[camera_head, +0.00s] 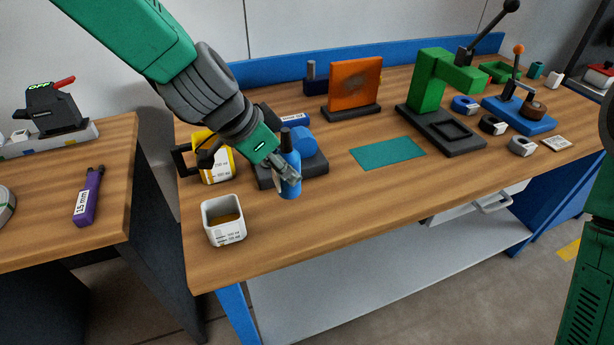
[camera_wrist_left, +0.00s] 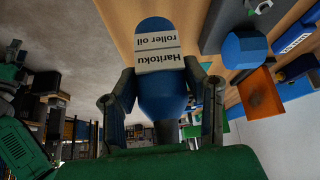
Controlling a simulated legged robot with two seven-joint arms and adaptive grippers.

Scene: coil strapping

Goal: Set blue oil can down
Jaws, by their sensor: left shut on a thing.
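The blue oil can (camera_head: 290,173) is upright in my left gripper (camera_head: 287,178), over the front left part of the wooden bench. In the left wrist view the can (camera_wrist_left: 158,88) sits between both fingers of the left gripper (camera_wrist_left: 163,95), and its white label reads "Haritoku roller oil". The fingers are shut on its sides. I cannot tell whether its base touches the wood. My right gripper is out of view.
A dark stand with a blue round part (camera_head: 303,143) is right behind the can. A white cup (camera_head: 223,220) stands front left, and a yellow-and-white container (camera_head: 217,165) behind it. A teal mat (camera_head: 387,153) lies to the right. Bare wood (camera_head: 330,205) lies right of the can.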

